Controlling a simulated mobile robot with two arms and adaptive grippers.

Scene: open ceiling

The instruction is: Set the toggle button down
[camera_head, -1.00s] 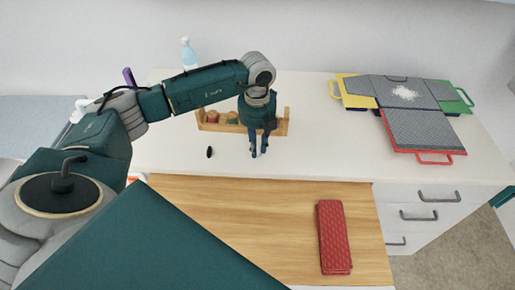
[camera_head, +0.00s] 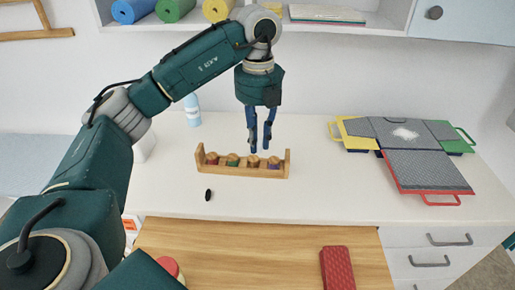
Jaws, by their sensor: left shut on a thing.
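My left gripper (camera_head: 259,150) hangs pointing down just above the wooden rack (camera_head: 272,171) on the white counter. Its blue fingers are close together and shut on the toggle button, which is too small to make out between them. The rack holds several small coloured round pieces in a row. A small black oval thing (camera_head: 208,194) lies on the counter in front of the rack's left end. My right gripper is not in view.
A red folded item (camera_head: 337,268) lies on the wooden surface (camera_head: 250,250) in front. A light blue bottle (camera_head: 193,112) stands behind the rack. Counter right of the rack is clear.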

